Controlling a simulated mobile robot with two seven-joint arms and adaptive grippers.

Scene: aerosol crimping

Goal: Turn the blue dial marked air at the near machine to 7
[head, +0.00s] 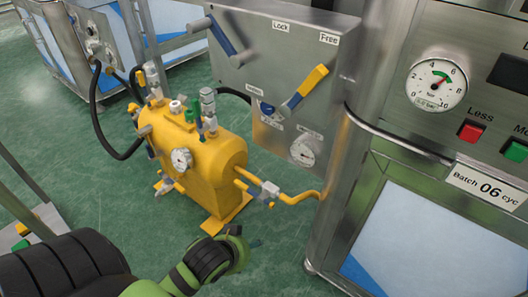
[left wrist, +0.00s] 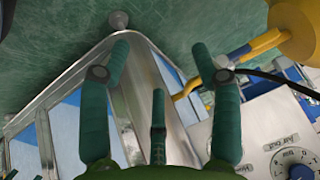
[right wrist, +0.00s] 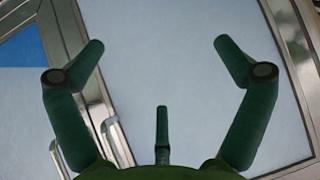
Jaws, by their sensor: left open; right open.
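In the head view a small blue dial (head: 266,108) sits on the grey panel of the machine, among small labels too fine to read. The left wrist view shows a round marked dial face (left wrist: 288,158) at the lower right, cut by the frame edge, under a label that seems to read air. I cannot tell its setting. My left gripper (head: 250,242) is low over the floor, apart from the panel. It is open and empty in the left wrist view (left wrist: 160,58). My right gripper (right wrist: 158,52) is open and empty before a pale cabinet panel.
A yellow tank (head: 200,158) with valves and a hose stands left of the panel. A steel cabinet (head: 345,200) stands at right.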

